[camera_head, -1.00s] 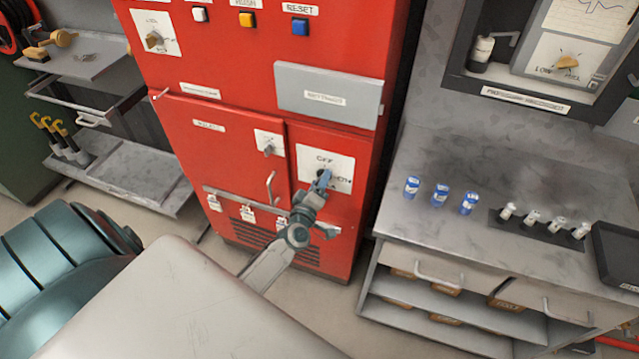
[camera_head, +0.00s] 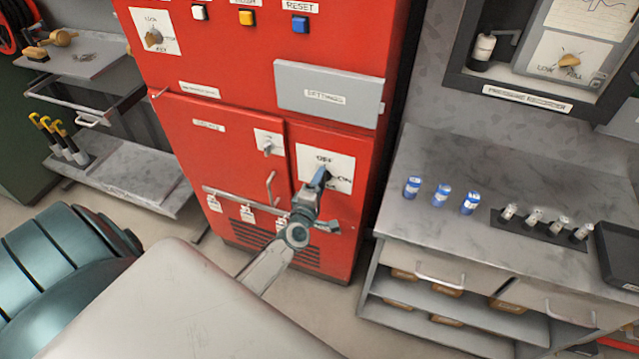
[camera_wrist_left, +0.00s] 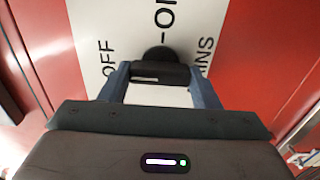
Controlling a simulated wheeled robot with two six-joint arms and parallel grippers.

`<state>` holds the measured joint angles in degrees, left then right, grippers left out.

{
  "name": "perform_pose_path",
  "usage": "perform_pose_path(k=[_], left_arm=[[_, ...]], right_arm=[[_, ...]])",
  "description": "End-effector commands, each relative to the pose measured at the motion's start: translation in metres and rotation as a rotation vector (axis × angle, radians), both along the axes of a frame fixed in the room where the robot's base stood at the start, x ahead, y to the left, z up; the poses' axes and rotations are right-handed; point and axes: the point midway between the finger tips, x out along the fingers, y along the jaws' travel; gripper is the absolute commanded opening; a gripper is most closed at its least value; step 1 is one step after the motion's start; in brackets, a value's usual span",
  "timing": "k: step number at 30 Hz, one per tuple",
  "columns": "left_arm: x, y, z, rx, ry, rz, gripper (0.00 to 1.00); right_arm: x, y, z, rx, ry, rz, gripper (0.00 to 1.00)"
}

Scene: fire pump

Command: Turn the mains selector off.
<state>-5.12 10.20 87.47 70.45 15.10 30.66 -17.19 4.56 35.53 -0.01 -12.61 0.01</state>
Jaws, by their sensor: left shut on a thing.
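The mains selector is a black knob (camera_wrist_left: 160,72) on a white label plate (camera_head: 308,158), low on the right of the red cabinet. My left gripper (camera_head: 320,178) is at the plate and hides most of the knob in the head view. In the left wrist view, the two blue-grey fingers of my left gripper (camera_wrist_left: 161,82) are shut on the knob's black bar, one at each end. The plate there reads OFF at the left, ON at the top and a partly hidden word ending in INS at the right. My right gripper is not in view.
A small switch (camera_head: 267,146) and a door handle (camera_head: 270,187) are just left of the plate. A grey settings panel (camera_head: 328,96) is above it. A grey counter (camera_head: 400,221) with blue cylinders (camera_head: 440,196) stands at the right. A metal shelf unit (camera_head: 125,165) is at the left.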

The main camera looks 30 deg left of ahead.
Motion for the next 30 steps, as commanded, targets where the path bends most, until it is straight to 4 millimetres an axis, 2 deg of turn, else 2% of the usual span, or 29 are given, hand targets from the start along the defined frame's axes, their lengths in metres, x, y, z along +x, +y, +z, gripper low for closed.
perform_pose_path(k=[9,10,13,23,26,30], left_arm=[[-0.001,0.000,-0.001,-0.002,0.003,-0.001,0.34],[-0.001,0.000,-0.001,-0.002,0.003,-0.001,0.58],[-0.001,0.000,-0.001,-0.002,0.003,-0.001,0.78],[-0.003,-0.001,-0.001,0.000,0.001,0.000,0.78],[-0.011,-0.003,-0.002,-0.001,0.003,0.000,0.78],[-0.035,-0.009,-0.003,-0.002,0.004,-0.001,0.78]], right_arm=[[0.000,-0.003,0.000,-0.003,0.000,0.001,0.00],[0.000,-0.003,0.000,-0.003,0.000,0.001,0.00],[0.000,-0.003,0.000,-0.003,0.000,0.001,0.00],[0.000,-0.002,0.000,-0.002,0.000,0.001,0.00],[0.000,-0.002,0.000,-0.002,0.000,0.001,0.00],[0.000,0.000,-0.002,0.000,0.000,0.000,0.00]])
